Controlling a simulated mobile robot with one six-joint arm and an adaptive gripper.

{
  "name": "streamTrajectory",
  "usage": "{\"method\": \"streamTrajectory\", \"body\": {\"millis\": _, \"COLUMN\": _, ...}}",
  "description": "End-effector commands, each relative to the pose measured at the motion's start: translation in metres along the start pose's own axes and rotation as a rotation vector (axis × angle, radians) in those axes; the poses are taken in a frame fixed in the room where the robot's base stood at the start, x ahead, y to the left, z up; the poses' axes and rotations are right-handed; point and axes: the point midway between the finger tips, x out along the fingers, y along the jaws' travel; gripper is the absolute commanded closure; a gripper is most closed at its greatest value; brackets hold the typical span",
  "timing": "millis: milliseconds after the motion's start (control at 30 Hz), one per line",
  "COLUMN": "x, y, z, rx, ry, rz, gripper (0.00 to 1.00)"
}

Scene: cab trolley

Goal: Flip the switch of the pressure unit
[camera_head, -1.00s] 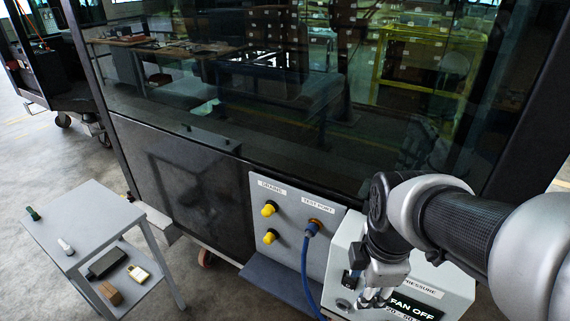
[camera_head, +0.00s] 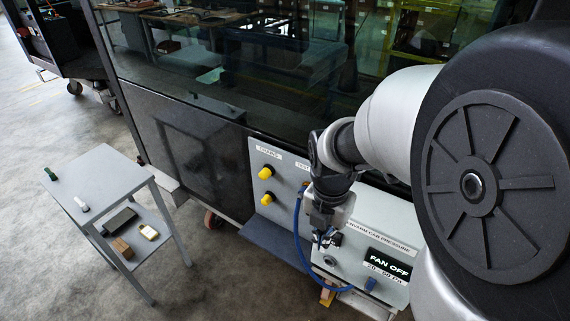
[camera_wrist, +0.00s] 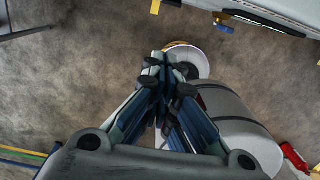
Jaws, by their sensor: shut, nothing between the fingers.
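The pressure unit (camera_head: 402,238) is a pale box at the lower middle of the head view, labelled "CAB PRESSURE". Its dark display (camera_head: 390,263) reads "FAN OFF". My gripper (camera_head: 327,240) is in front of the unit's left end, pointing down, with its fingers shut and empty. A small dark part, probably the switch (camera_head: 337,239), shows right beside the fingertips. I cannot tell whether they touch or which way it is set. A round fitting (camera_head: 330,261) sits below. In the wrist view my shut fingers (camera_wrist: 168,75) are over floor, and the switch is not recognisable.
A panel with two yellow knobs (camera_head: 265,173) and a blue hose (camera_head: 297,235) is left of the unit; the hose loops close below my gripper. A grey trolley (camera_head: 105,180) with small items stands at left. A large glass pane (camera_head: 250,70) rises behind. Floor between is clear.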

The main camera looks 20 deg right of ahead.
Motion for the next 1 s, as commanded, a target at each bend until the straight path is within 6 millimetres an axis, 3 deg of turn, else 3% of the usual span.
{"method": "streamTrajectory", "body": {"millis": 167, "x": 0.025, "y": -0.001, "z": -0.001, "rx": 0.001, "ry": 0.004, "rz": -0.003, "gripper": 1.0}}
{"method": "streamTrajectory", "body": {"millis": 533, "x": 0.104, "y": -0.001, "z": -0.001, "rx": 0.002, "ry": 0.004, "rz": -0.003, "gripper": 1.0}}
{"method": "streamTrajectory", "body": {"millis": 700, "x": 0.09, "y": 0.0, "z": 0.026, "rx": 0.005, "ry": -0.002, "rz": 0.001, "gripper": 1.0}}
{"method": "streamTrajectory", "body": {"millis": 1000, "x": 0.085, "y": -0.001, "z": 0.038, "rx": 0.002, "ry": 0.001, "rz": -0.001, "gripper": 1.0}}
